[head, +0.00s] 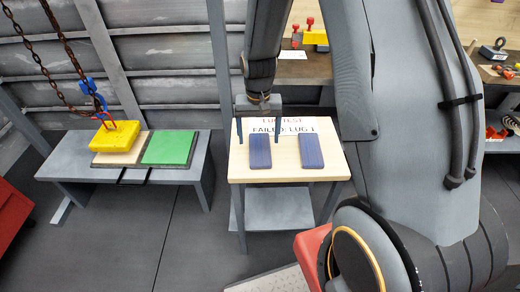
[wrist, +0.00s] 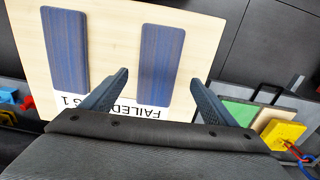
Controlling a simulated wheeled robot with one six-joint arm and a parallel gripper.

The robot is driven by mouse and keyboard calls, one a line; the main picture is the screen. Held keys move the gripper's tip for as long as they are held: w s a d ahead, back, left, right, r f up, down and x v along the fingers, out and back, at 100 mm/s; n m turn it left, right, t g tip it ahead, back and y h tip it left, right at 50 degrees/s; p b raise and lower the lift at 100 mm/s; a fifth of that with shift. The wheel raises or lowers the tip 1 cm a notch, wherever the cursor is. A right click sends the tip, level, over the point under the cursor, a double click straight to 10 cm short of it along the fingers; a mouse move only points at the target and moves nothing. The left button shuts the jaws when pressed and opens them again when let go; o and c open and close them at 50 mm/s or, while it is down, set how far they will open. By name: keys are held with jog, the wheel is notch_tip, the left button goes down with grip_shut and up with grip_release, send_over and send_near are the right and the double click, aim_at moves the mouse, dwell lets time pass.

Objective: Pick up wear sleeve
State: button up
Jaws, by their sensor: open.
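Two dark blue, ribbed flat pieces lie apart on a small wooden-topped table (head: 290,174). The left piece (head: 260,152) and the right piece (head: 311,151) look alike; I cannot tell for sure whether either is the wear sleeve. My gripper (head: 259,138) is open and empty over the back of the table, pointing down, with the left piece in line between its fingers. In the wrist view that piece (wrist: 162,65) shows between and beyond the fingertips, and the other piece (wrist: 65,50) lies to the left. The gap in height is hard to judge.
A white card (head: 283,129) reading "FAILED: LUG 1" lies behind the blue pieces, partly hidden. A grey bench (head: 75,170) at left holds a green plate (head: 168,147) and a yellow block (head: 115,137) hung on chains. A brown workbench (head: 305,68) stands behind.

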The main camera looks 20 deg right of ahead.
aim_at(260, 148)
jog(key=shift+d+f+p, duration=0.2)
jog(key=shift+f+p, duration=0.4)
jog(key=shift+f, duration=1.6)
jog(key=c, duration=1.2)
jog(key=shift+o, duration=0.2)
jog(key=shift+r, duration=0.1)
